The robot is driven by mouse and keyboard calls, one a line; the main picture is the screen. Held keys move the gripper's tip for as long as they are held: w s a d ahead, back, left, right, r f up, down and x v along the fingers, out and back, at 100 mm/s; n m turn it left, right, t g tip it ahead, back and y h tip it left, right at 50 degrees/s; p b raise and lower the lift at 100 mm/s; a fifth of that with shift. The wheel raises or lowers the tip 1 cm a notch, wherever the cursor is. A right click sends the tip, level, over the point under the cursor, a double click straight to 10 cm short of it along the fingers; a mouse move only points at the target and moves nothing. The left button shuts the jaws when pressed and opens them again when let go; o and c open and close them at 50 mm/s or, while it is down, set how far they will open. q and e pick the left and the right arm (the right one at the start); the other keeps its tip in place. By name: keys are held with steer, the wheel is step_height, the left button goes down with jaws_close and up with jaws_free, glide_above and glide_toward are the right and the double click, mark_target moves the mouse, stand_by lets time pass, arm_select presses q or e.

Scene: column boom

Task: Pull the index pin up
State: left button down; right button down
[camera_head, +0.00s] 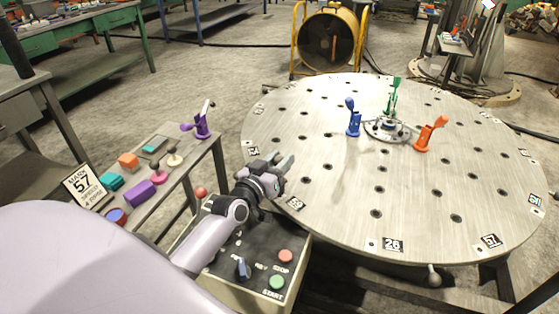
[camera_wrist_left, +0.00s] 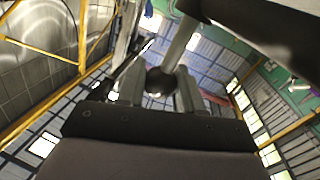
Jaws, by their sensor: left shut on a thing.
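My left gripper (camera_head: 283,166) is over the near left edge of the round steel table (camera_head: 330,215). In the left wrist view, its two fingers (camera_wrist_left: 160,88) are closed on a dark round knob (camera_wrist_left: 161,79), which I take to be the index pin's. The pin's shaft cannot be made out for certain, and in the head view I cannot make out the pin at the gripper. My right gripper is in neither view.
A control box (camera_head: 250,256) with a red STOP button, a green START button and a knob stands below my left arm. A side bench (camera_head: 190,165) with coloured blocks is at left. Blue, green and orange clamps (camera_head: 427,134) stand on the round table.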

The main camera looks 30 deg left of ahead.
mark_target(276, 163)
arm_select(q)
steer(key=c, duration=0.8)
jaws_free()
steer(key=shift+r, duration=0.35)
steer(key=shift+f, duration=0.1)
steer(key=shift+s, duration=0.6)
steer(key=shift+s+d, duration=0.15)
steer(key=shift+s, duration=2.8)
